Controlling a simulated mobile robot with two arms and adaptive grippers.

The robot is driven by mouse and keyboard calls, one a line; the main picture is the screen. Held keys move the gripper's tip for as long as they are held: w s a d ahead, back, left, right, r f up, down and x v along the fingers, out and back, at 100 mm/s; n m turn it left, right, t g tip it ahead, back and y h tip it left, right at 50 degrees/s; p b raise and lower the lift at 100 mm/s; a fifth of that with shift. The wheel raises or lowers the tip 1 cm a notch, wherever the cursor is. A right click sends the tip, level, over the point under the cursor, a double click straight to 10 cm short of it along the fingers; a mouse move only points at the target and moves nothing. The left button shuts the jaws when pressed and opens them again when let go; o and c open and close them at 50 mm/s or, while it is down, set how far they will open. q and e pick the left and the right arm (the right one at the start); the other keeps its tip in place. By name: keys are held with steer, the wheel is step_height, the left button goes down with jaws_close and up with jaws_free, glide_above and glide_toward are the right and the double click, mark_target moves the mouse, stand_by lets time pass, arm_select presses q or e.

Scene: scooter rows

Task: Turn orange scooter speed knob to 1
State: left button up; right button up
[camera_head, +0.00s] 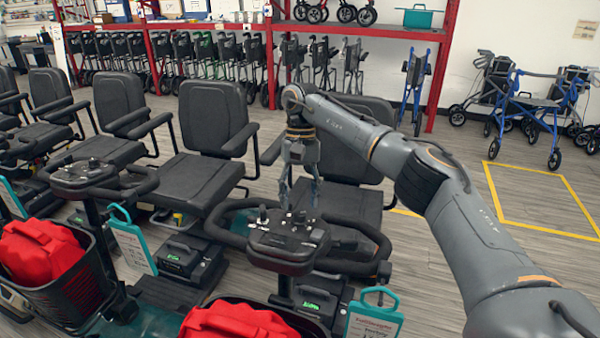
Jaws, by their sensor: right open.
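My right gripper (300,192) comes in on the arm from the right. It points down with its fingers apart and empty, just above the console (285,258) of the nearest middle scooter. Small dark knobs or levers (263,213) stand on top of that console; I cannot tell which is the speed knob or read its setting. A second scooter console (85,178) is to the left. No clearly orange scooter body shows. My left gripper is not in view.
Black handlebars (225,228) loop around the near console. Red bags (240,322) sit at the front, one in a black basket (70,295). Teal tags (375,318) hang nearby. Black seats (210,115) stand behind. Open floor lies right, with a blue walker (540,105) beyond.

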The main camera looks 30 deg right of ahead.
steer(key=v, duration=0.9)
steer(key=shift+r, duration=0.25)
steer(key=shift+d, duration=0.1)
